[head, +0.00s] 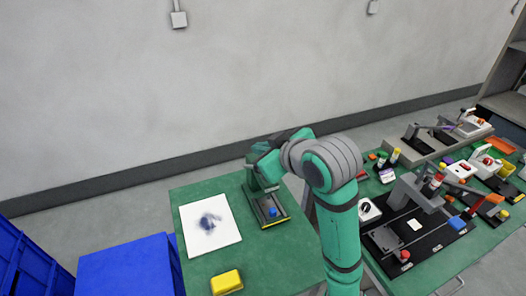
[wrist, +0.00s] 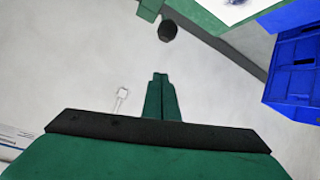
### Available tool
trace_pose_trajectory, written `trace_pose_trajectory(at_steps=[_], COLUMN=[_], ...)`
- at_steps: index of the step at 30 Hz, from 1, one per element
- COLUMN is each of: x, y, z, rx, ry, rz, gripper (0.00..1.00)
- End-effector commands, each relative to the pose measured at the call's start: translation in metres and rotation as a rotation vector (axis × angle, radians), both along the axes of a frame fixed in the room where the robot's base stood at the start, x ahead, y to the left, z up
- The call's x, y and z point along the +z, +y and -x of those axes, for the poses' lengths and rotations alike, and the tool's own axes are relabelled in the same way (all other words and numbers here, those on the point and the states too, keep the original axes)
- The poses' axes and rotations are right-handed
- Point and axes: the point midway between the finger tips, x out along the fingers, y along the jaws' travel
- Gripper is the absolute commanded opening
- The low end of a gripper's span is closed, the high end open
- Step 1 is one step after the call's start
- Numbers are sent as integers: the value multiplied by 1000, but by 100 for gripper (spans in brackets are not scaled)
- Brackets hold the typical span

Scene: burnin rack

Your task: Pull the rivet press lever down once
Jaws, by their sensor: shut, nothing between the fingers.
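The rivet press stands on the green table, with its dark base (head: 268,210) in view and its green upper body (head: 262,182) partly hidden behind my wrist. A blue piece (head: 273,212) sits on the base. In the wrist view, a black ball knob (wrist: 168,31), apparently the lever's end, shows just beyond my fingertips, near a green part of the press (wrist: 150,9). My gripper (wrist: 160,76) is shut and empty, with a visible gap in the picture between its tips and the knob. In the head view my arm hides the lever and the fingertips.
A white sheet (head: 205,236) with a dark blue smudge lies left of the press, and a yellow block (head: 227,282) in front. Blue bins (head: 130,268) stand left of the table. A second bench (head: 438,262) crowded with devices is at the right. A plain wall is behind.

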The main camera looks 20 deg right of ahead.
Motion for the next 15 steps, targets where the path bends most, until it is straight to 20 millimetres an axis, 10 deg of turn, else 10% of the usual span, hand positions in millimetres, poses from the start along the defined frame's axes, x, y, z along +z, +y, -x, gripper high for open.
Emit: trace_pose_trajectory(at_steps=[12, 15], x=[-40, -49], y=[12, 3], z=[-66, -52], rx=[0, -4], ry=[4, 1], rz=[-1, -2], gripper=[0, 0])
